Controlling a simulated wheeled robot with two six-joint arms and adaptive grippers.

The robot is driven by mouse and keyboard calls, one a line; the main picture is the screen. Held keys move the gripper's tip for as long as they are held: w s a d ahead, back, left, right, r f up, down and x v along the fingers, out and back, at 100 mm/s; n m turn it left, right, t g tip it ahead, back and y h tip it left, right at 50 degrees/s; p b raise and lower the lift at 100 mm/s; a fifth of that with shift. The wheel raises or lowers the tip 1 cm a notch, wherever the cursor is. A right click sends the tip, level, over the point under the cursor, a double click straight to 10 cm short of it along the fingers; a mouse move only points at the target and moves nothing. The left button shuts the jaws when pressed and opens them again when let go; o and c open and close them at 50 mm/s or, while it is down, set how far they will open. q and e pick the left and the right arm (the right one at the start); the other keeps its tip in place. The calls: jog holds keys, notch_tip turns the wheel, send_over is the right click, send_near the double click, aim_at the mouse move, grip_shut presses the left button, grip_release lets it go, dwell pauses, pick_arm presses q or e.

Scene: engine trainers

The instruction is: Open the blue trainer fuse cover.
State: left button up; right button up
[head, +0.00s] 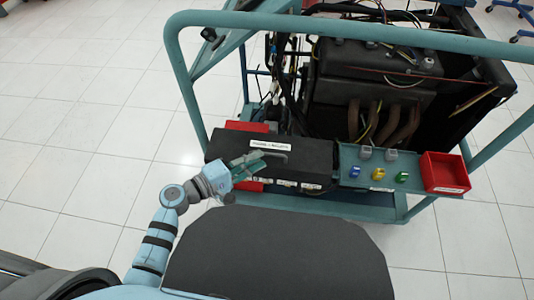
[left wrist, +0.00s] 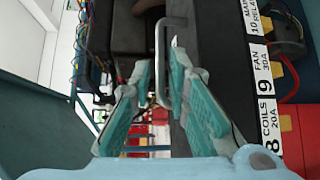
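The black fuse cover (head: 225,148) is a long box lid with a white label, lying closed on the front of the blue trainer. A grey bar handle (head: 280,154) stands on its top; the handle also shows in the left wrist view (left wrist: 158,45). My left gripper (head: 258,158) is over the cover at the handle. My right gripper is in neither view.
A teal shelf (head: 350,159) right of the cover holds several small coloured fuses and a red bin (head: 445,172). The trainer's teal tube frame (head: 180,75) rises at the left. The engine (head: 375,75) and loose wires are behind. Numbered labels (left wrist: 265,90) run along the cover's front.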

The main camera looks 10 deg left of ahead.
aim_at(267, 154)
pick_arm(q)
jog(key=x, duration=0.4)
jog(key=shift+w+d+f, duration=0.1)
jog(key=shift+w+d, duration=0.1)
jog(key=shift+d, duration=0.05)
grip_shut()
